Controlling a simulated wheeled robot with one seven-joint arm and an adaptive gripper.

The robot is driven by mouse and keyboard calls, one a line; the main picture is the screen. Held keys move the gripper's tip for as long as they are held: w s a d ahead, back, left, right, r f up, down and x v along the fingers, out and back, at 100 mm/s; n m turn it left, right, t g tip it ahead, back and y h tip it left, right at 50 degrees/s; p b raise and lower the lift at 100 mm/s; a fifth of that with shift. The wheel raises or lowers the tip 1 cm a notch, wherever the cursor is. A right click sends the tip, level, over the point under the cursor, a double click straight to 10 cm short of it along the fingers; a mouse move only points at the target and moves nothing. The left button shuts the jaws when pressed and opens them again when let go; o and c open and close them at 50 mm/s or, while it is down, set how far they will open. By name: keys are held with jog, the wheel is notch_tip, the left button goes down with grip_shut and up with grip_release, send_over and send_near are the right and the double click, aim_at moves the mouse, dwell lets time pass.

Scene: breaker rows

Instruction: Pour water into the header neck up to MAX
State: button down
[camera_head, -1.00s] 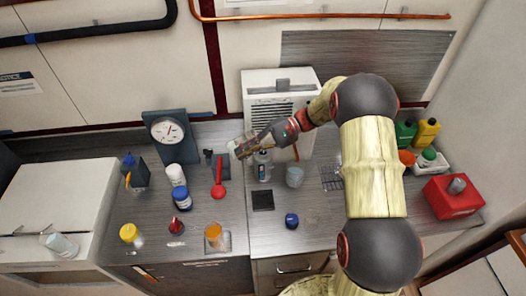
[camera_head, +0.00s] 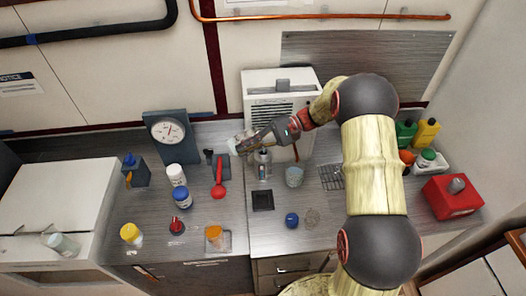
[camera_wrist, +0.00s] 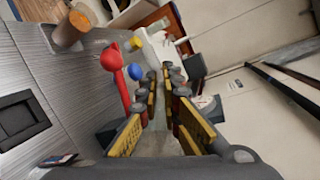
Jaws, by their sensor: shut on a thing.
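My gripper (camera_head: 250,142) is at the front of the white louvred unit, and its fingers (camera_wrist: 163,105) are shut on a pale, see-through vessel (camera_wrist: 160,143). In the head view a whitish end of that vessel (camera_head: 234,147) shows past the fingertips, pointing left and seemingly tilted. The water level in it cannot be made out. A small clear and grey upright neck piece (camera_head: 263,168), likely the header neck, stands just below and right of the fingertips in the picture. My gripper partly covers its top. Its MAX mark is too small to see.
A clear cup (camera_head: 294,176) stands close right of the neck. A black square pad (camera_head: 263,200) lies in front.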

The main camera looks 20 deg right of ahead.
jog(key=shift+r, duration=0.2)
jog(key=a+f+t+h+p, duration=0.1)
jog(key=a+f+h+p, duration=0.4)
jog(key=h+p, duration=0.6)
notch_tip(320, 180, down, 3)
jog(key=h, duration=0.4)
jog(key=shift+s+a, duration=0.25)
jog(key=shift+a, duration=0.1)
